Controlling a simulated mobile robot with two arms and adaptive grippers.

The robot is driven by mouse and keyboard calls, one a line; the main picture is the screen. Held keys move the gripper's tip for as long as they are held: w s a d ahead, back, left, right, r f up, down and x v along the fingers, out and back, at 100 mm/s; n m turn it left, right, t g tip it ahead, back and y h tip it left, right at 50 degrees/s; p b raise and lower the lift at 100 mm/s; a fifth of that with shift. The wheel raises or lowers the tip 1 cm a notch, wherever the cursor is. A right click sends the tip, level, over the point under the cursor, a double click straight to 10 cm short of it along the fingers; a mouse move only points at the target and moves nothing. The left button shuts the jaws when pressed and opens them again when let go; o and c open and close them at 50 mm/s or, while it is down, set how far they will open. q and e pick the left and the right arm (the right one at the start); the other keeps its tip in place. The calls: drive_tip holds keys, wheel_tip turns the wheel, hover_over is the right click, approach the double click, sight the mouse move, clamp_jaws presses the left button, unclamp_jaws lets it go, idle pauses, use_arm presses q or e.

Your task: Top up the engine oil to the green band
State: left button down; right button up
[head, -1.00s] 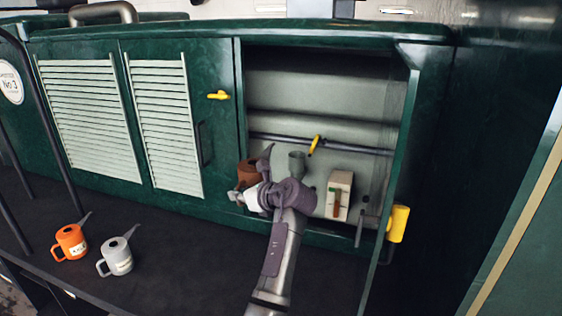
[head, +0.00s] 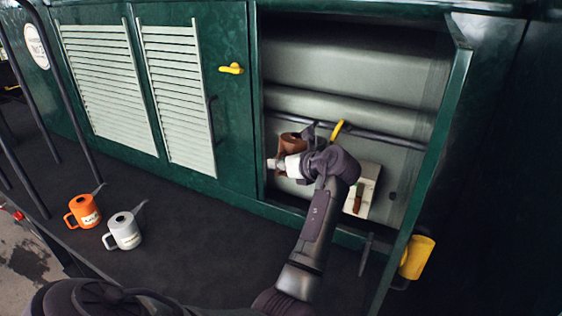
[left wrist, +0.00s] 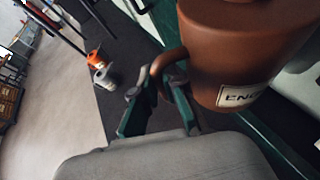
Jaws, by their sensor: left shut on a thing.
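My left gripper (head: 284,163) is shut on the handle of a brown oil can (head: 291,142). The can is inside the open engine compartment, its dark spout towards the yellow lever. In the left wrist view the fingers (left wrist: 152,97) close around the handle of the can (left wrist: 235,50), whose label starts "ENG". A cream gauge block (head: 369,180) with a green and a brown-red strip stands right of my wrist. The oil filler and the spout's tip are hidden or unclear behind my gripper. My right gripper is not in view.
An orange can (head: 83,211) and a grey can (head: 124,231) stand on the dark deck at left. A yellow lever (head: 338,128) sits on the pipe in the compartment.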

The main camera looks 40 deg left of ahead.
use_arm(q)
drive_tip(key=shift+s+f+m+g+b, duration=0.3)
drive_tip(key=shift+f+b, duration=0.1)
drive_tip(key=shift+f, duration=0.15)
drive_tip(key=shift+r+p, duration=0.3)
drive_tip(key=shift+r, duration=0.05)
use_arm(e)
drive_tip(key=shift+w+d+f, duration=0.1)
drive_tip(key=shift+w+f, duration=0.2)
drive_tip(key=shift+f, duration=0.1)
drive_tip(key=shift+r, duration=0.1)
use_arm(q)
drive_tip(key=shift+s+d+r+m+g+p, duration=0.2)
drive_tip(key=shift+r+m+g+p, duration=0.15)
drive_tip(key=shift+p, duration=0.6)
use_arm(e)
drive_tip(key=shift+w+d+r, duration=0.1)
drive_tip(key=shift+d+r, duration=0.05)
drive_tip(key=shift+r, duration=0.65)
use_arm(q)
drive_tip(key=shift+r, duration=0.15)
drive_tip(key=shift+r+m+g, duration=0.25)
drive_tip(key=shift+r+m, duration=0.1)
drive_tip(key=shift+r, duration=0.4)
